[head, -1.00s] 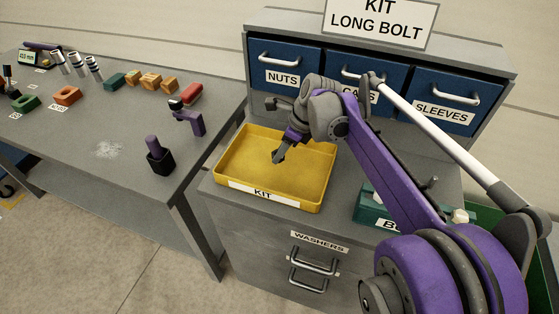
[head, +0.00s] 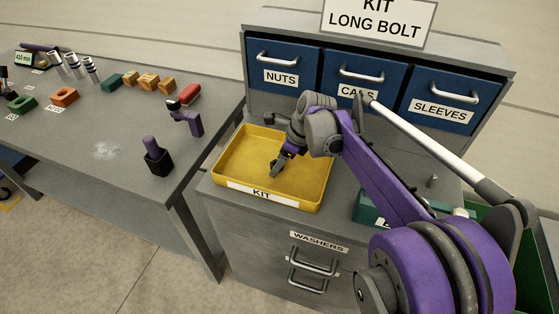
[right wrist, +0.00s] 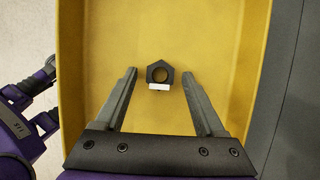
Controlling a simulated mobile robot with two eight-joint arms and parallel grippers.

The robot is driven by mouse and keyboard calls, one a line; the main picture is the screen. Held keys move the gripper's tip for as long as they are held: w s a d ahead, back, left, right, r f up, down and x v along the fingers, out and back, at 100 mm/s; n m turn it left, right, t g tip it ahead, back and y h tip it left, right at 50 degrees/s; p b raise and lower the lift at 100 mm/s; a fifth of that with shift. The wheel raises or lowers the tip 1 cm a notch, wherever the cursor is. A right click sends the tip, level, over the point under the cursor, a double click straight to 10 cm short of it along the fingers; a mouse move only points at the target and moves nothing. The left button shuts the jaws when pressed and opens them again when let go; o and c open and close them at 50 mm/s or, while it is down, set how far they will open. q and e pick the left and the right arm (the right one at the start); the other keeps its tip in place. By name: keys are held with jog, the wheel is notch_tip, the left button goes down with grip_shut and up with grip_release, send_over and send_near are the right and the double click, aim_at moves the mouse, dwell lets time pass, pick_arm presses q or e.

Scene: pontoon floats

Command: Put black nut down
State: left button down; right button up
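The black nut (right wrist: 159,68) shows in the right wrist view against the yellow floor of the kit tray (right wrist: 218,20), with a small white tag at its near edge. My right gripper (right wrist: 159,75) is open, its two fingers on either side of the nut with a clear gap to each. In the head view my right gripper (head: 276,172) points down inside the yellow tray (head: 316,195) labelled KIT. The nut cannot be made out there.
Behind the tray stand blue drawers marked NUTS (head: 281,90) and SLEEVES (head: 455,100). A green bin (head: 368,206) is right of the tray, partly behind my arm. The left table (head: 100,125) holds several blocks, a handheld scanner (head: 187,118) and a black holder (head: 158,160).

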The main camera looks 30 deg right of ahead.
jog(key=shift+r, duration=0.25)
jog(key=p+v, duration=0.1)
jog(key=v, duration=1)
jog(key=shift+s+r, duration=0.15)
jog(key=shift+r, duration=0.2)
jog(key=s+a+f+n+h+p, duration=0.1)
jog(key=s+a+f+n+p, duration=0.1)
jog(key=n, duration=0.7)
jog(key=s+a+f+n+t+h+p, duration=0.1)
jog(key=s+a+f+n+p, duration=0.1)
jog(key=s+a+f+n, duration=0.2)
jog(key=s+a+f+n+h+p, duration=0.1)
jog(key=s+a+f+n+p, duration=0.1)
jog(key=s+a+f+n, duration=0.2)
jog(key=s+a+n, duration=0.3)
jog(key=s+n, duration=0.4)
jog(key=n, duration=0.2)
jog(key=shift+a+n+t, duration=0.25)
jog(key=shift+n+t, duration=0.15)
